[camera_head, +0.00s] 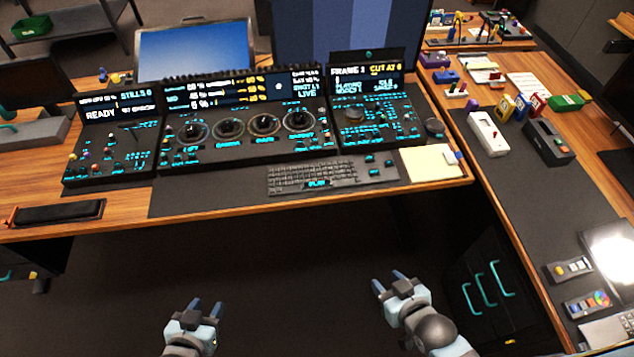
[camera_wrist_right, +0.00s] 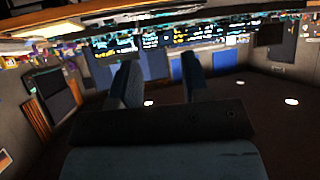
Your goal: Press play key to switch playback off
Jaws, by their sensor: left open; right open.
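A dark keyboard (camera_head: 300,174) lies on the desk mat near the front edge, with a cyan label that reads PLAY (camera_head: 317,184) at its front row. The right console panel (camera_head: 372,118) has a screen (camera_head: 366,78) with FRAME 1 and CUT AT 6; its smaller text is too blurred to read surely. My left gripper (camera_head: 196,303) is open and empty, in front of and below the desk edge in the picture. My right gripper (camera_head: 388,279) is open and empty, also short of the desk; its two fingers show apart in the right wrist view (camera_wrist_right: 159,75).
The middle console (camera_head: 245,125) with several round dials and the left panel (camera_head: 112,140) stand behind the keyboard. A yellow notepad (camera_head: 428,163) lies to its right. A side desk (camera_head: 520,180) runs along the right, above dark drawers (camera_head: 488,290). Open floor lies before the desk.

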